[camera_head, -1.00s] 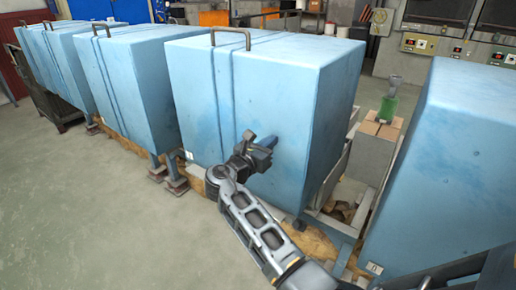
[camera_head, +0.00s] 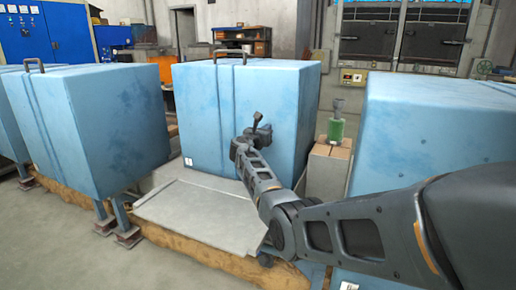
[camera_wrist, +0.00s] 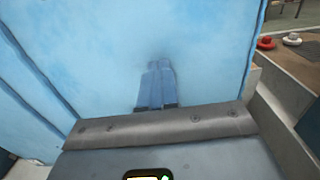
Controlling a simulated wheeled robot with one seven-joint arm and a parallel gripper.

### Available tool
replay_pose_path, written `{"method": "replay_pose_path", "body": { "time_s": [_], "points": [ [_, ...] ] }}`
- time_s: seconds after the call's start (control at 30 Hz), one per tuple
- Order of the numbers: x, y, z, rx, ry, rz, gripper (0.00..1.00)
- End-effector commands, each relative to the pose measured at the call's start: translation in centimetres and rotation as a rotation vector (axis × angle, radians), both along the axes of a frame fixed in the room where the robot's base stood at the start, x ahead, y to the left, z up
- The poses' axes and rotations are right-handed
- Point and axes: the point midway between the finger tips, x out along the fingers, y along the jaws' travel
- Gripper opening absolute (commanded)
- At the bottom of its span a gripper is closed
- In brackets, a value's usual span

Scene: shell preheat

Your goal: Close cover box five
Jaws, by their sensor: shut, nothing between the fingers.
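The middle blue cover box (camera_head: 285,112) has a dark handle (camera_head: 233,54) on top and a small white label whose number is too small to read. It sits set back from the neighbouring boxes, with a bare grey slab (camera_head: 196,215) in front of it. My gripper (camera_head: 262,130) is at the front face of this box. In the wrist view, my shut blue fingers (camera_wrist: 157,75) point at the blue box face (camera_wrist: 110,50), hold nothing and look to be against it; exact contact cannot be told.
Another blue box (camera_head: 110,120) stands left and one (camera_head: 425,125) stands right. A green object (camera_head: 336,130) sits on a cardboard box (camera_head: 328,165) behind the gap at right. Metal feet (camera_head: 125,237) stick out at the front left. Open floor (camera_head: 50,245) lies in front.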

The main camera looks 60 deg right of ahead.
Motion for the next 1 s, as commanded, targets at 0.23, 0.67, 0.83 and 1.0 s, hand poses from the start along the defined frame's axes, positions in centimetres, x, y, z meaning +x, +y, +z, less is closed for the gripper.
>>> {"method": "replay_pose_path", "body": {
  "time_s": [0.23,0.67,0.83,1.0],
  "points": [
    [0.1,-3.0,-0.2,0.0,0.0,0.0,0.0],
    [0.1,-4.0,0.3,-0.001,-0.004,0.002,0.0],
    [0.0,-4.1,0.4,-0.002,-0.006,0.0,0.0],
    [0.2,-3.6,0.7,-0.002,-0.006,0.0,0.0]
  ]
}}
